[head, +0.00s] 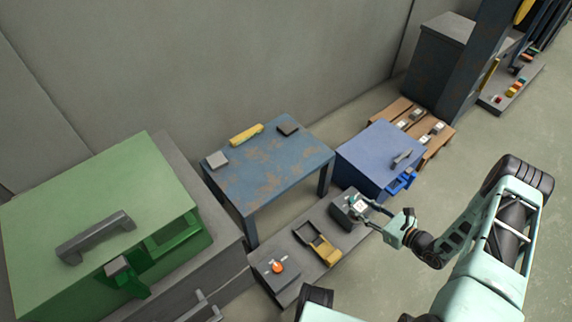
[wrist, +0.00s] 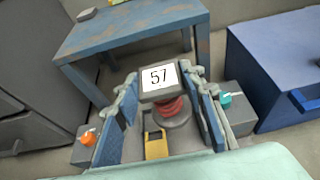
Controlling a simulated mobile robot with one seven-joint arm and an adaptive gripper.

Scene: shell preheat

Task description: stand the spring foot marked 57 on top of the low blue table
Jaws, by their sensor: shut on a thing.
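The spring foot marked 57 (wrist: 160,78) is between the fingers of my gripper (wrist: 164,92) in the wrist view. It has a dark top with a white label, a red spring and a round grey base. My gripper is shut on it. In the head view my gripper (head: 372,212) is over the right end of a low grey bench, and the foot is small and partly hidden there. I cannot tell whether its base touches the bench. The low blue table (head: 265,172), worn with rust patches, stands behind and left; its edge shows in the wrist view (wrist: 135,32).
On the table are a yellow bar (head: 246,134), a grey block (head: 217,160) and a dark block (head: 288,129); its middle is clear. The bench holds a yellow bracket (head: 322,248) and an orange knob (head: 278,267). A blue cabinet (head: 375,150) stands right, a green one (head: 100,205) left.

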